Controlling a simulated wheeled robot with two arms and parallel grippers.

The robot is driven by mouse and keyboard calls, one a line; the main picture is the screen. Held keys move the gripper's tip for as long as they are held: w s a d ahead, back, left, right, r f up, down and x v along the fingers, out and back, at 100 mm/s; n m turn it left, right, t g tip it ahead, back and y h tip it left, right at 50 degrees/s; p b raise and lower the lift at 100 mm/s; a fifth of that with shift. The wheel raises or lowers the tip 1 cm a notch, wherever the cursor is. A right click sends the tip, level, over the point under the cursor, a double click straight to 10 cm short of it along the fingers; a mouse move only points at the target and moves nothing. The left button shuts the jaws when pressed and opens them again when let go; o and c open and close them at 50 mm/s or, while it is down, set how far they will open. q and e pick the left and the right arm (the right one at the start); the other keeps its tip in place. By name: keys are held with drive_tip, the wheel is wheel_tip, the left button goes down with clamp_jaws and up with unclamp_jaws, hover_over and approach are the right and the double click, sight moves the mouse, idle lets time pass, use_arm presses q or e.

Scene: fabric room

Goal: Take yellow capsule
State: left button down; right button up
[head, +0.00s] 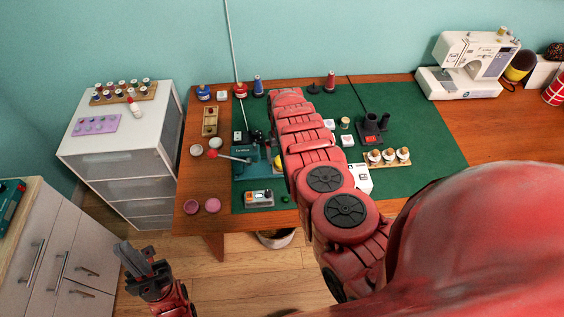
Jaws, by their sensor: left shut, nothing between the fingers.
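A small yellow rounded thing (277,161), probably the yellow capsule, shows beside the teal machine on the green mat. My right arm crosses in front and hides part of it, so its full shape cannot be told. My left gripper (138,261) is low at the left, over the floor in front of the white cabinets, away from the table. Its dark fingers are together and hold nothing. My right arm reaches over the mat toward the back of the table. Its gripper cannot be made out.
The wooden table (190,185) carries a green cutting mat (425,150), a teal machine (247,165) with a red-knobbed lever, thread spools and small boxes. A sewing machine (470,60) stands at the back right. A white drawer cabinet (130,160) stands left of the table.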

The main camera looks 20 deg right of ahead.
drive_tip(key=shift+a+f, duration=0.15)
drive_tip(key=shift+f, duration=0.45)
drive_tip(key=c, duration=1.4)
drive_tip(key=shift+r, duration=0.1)
